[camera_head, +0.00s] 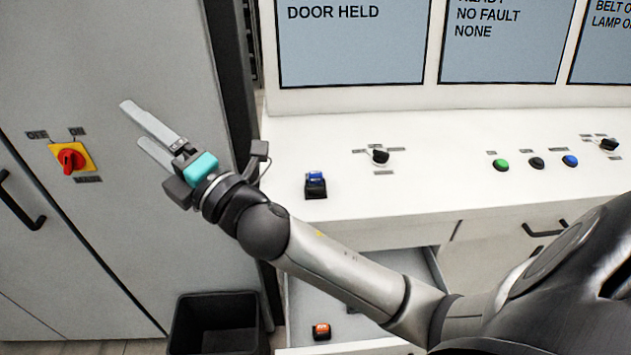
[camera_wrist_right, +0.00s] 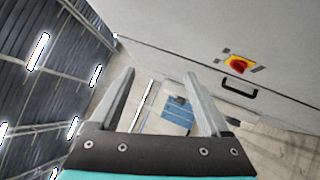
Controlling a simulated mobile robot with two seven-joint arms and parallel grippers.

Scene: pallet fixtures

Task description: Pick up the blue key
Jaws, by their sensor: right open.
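The blue key (camera_head: 315,183) looks like a small blue-topped piece on a black base. It sits on the white console top (camera_head: 400,200), near its left end. My right gripper (camera_head: 132,123) is open, with nothing between its fingers. It is raised to the left of the blue key, well apart from it, in front of the grey cabinet. In the right wrist view the open fingers (camera_wrist_right: 160,76) point away from the console, and I cannot make out the key there. My left gripper is not in view.
A red-and-yellow rotary switch (camera_head: 70,158) is on the grey cabinet (camera_head: 130,60). An open drawer (camera_head: 400,262) below the console holds an orange-topped piece (camera_head: 321,331). A black bin (camera_head: 214,325) stands on the floor. Knobs and green, black and blue buttons (camera_head: 570,161) lie to the right.

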